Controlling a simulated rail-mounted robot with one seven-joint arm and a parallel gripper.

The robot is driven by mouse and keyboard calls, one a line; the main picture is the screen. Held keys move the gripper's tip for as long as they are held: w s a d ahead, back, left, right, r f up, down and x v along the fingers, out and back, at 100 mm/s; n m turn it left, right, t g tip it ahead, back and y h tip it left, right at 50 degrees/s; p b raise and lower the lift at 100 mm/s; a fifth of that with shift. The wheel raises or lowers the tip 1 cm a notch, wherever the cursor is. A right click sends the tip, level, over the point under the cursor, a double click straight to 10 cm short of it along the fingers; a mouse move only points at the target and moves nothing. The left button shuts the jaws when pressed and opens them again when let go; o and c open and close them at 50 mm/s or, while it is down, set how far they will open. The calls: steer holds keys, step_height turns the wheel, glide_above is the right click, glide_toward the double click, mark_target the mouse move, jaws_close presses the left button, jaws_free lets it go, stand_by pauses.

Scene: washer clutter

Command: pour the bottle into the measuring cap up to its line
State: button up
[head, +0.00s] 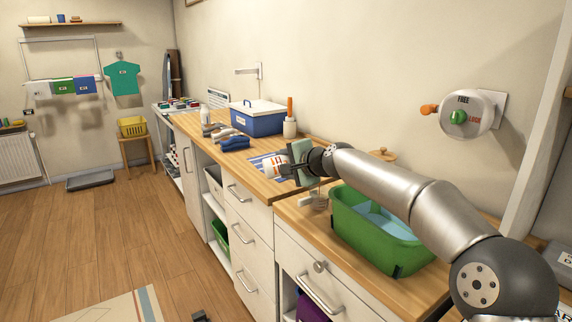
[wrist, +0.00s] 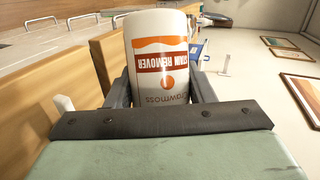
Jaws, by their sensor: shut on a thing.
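My gripper (head: 285,170) is shut on a white bottle (head: 274,165) with orange and red markings, above the wooden counter. In the wrist view the bottle (wrist: 162,55) sits between the two fingers, its label reading upside down with "REMOVER" legible. In the head view the bottle looks tilted well over, its body left of the gripper. Its mouth cannot be made out. A small clear cup-like thing (head: 320,200) stands on the counter below my wrist; I cannot tell if it is the measuring cap. No fill line or flowing liquid can be seen.
A green basin (head: 350,225) with water stands right of the gripper, under my arm. A blue box with a white lid (head: 257,120), an orange-handled brush in a holder (head: 290,125) and dark blue items (head: 234,143) stand farther back. A striped cloth (head: 257,160) lies behind the bottle.

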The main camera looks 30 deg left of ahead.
steer(key=shift+f+n+t+h+p, duration=0.3)
steer(key=shift+f+n+h+p, duration=0.15)
steer(key=shift+n+p, duration=0.15)
steer(key=shift+f, duration=0.35)
steer(key=shift+n, duration=0.3)
